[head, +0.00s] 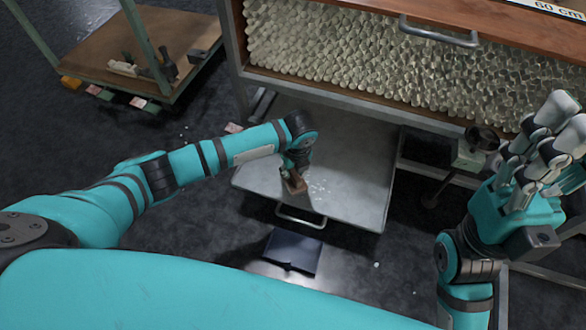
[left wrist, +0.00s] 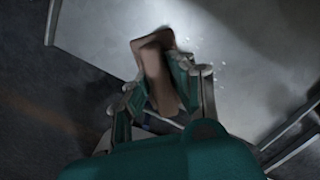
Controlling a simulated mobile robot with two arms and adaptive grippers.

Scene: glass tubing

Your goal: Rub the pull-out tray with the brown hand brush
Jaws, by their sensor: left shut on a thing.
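The pull-out tray (head: 350,165) is a flat grey metal sheet extending below the shelf of glass tubes, with a handle at its front edge. Small pale specks lie on it. The brown hand brush (head: 297,186) is in my left gripper (head: 295,172), over the left front part of the tray. In the left wrist view the brush (left wrist: 157,75) sits between the fingers of the gripper (left wrist: 160,95), with the tray (left wrist: 225,40) behind it. I cannot tell whether the brush touches the tray; its underside is hidden. My right gripper (head: 540,150) is raised at the right, away from the tray.
A rack of glass tubes (head: 400,65) with a handled wooden front stands above the tray. A dark flat object (head: 292,251) lies on the floor before the tray. A brown-topped cart (head: 85,55) stands at the back left. A small pale box (head: 468,154) is at the right.

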